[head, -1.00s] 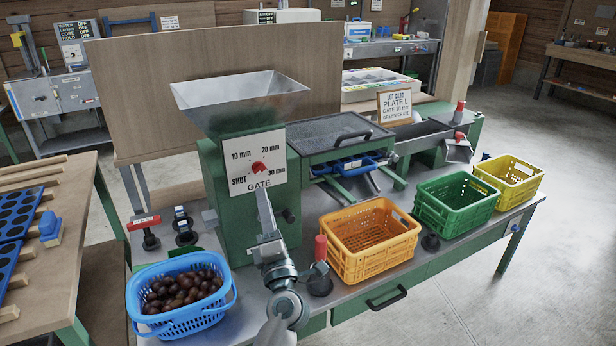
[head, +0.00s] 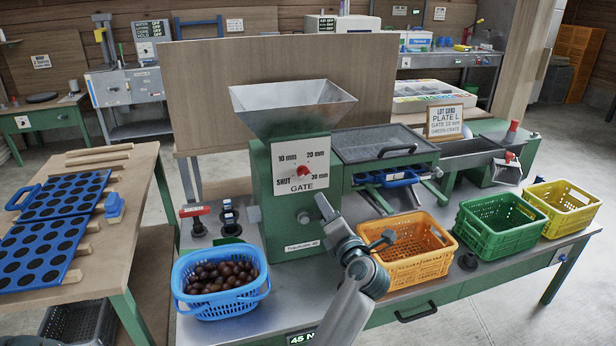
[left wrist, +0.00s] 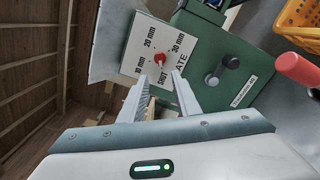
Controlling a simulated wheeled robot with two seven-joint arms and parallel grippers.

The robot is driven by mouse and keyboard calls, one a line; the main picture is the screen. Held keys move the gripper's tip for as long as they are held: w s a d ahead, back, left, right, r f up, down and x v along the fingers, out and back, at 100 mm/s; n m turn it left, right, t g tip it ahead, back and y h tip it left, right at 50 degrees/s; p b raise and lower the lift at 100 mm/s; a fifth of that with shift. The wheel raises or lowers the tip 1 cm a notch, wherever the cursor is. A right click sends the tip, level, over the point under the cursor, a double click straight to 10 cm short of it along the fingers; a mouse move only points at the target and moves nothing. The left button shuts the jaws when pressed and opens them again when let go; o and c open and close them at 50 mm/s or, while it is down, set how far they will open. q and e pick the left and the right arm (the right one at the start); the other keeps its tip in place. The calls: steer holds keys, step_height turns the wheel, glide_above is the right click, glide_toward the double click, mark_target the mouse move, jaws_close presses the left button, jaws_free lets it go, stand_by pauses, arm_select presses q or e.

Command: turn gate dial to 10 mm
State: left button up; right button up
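The gate dial is a red knob (head: 303,171) on a white plate (head: 284,186) marked SHUT, 10 mm, 20 mm and 30 mm, on the front of the green hopper machine. Which mark the knob points at is too small to tell. My left gripper (head: 323,205) is just below and right of the knob in the head view. In the left wrist view its two fingers (left wrist: 159,83) are apart with nothing between them, and the red knob (left wrist: 159,58) is beyond the tips, apart from them. My right gripper is not in view.
A blue basket of chestnuts (head: 217,306) stands left of my arm. Orange (head: 411,270), green (head: 490,244) and yellow (head: 556,222) crates stand to the right. A lot card (head: 445,121) stands behind.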

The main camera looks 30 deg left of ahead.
mark_target(306, 174)
arm_select(q)
steer(key=p+x, duration=0.1)
steer(key=x, duration=1.4)
steer(key=shift+w+a, duration=0.15)
steer(key=shift+a, duration=0.2)
steer(key=shift+w+a, duration=0.3)
steer(key=shift+a, duration=0.05)
steer(key=c, duration=0.7)
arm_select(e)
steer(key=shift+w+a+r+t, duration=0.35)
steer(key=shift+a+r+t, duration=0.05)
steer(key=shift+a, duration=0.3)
